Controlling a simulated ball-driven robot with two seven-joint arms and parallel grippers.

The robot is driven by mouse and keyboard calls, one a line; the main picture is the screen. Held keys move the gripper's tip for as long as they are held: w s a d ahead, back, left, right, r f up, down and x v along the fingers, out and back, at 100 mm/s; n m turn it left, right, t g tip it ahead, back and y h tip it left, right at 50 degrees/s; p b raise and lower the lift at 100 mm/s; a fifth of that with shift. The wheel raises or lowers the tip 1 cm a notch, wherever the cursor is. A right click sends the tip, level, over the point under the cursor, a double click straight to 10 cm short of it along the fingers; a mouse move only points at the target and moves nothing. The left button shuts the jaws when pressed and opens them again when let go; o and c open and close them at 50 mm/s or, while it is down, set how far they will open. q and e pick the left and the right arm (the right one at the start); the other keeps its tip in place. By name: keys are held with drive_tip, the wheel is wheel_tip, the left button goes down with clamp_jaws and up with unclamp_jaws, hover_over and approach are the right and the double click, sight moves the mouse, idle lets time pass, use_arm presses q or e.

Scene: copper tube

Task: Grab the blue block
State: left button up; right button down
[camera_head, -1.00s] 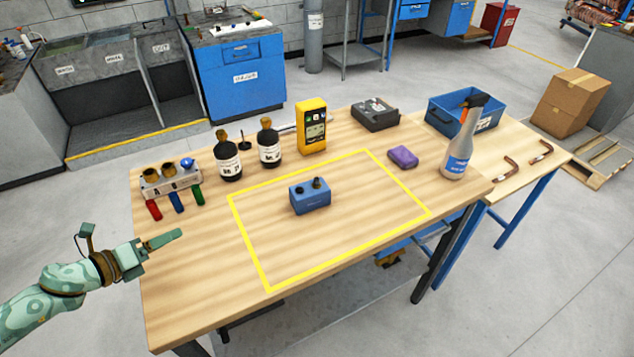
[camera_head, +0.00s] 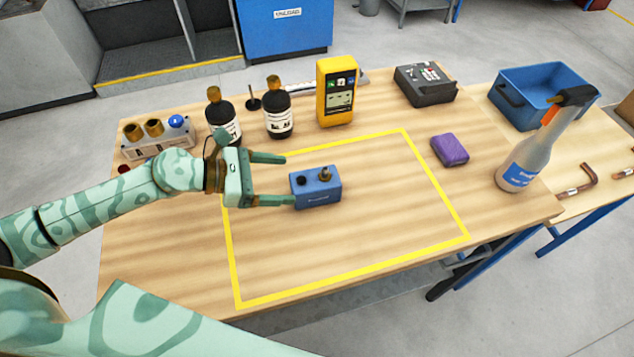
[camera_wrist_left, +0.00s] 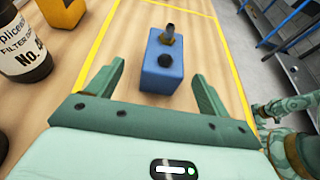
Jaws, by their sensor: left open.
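The blue block (camera_head: 316,188) sits on the wooden table inside the yellow outline. It has a dark hole and a brass-coloured fitting on top. My left gripper (camera_head: 288,180) is open and empty just left of the block, its fingers pointing at it. One fingertip looks close to the block's left end; I cannot tell whether it touches. In the left wrist view the blue block (camera_wrist_left: 162,68) stands ahead of and between the open fingers of the gripper (camera_wrist_left: 158,85). My right gripper is not in view.
Two dark bottles (camera_head: 278,110) and a yellow meter (camera_head: 337,92) stand behind the block. The front of the outlined area is clear.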

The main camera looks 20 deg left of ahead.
sight(311, 179)
use_arm(q)
drive_tip(key=shift+x, duration=0.95)
drive_tip(key=shift+w+d+f, duration=0.2)
drive_tip(key=shift+w+d, duration=0.15)
drive_tip(key=shift+d, duration=0.15)
drive_tip(key=x, duration=0.4)
drive_tip(key=shift+d+r+p, duration=0.2)
drive_tip(key=shift+d+p, duration=0.1)
drive_tip(key=shift+d, duration=0.25)
drive_tip(key=shift+d+f, duration=0.1)
drive_tip(key=shift+f, duration=0.05)
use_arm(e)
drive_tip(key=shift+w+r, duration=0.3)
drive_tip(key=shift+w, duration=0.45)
use_arm(q)
drive_tip(key=c, duration=1.4)
drive_tip(key=shift+c, duration=1)
drive_tip(key=shift+w+r, duration=0.1)
drive_tip(key=shift+r, duration=0.1)
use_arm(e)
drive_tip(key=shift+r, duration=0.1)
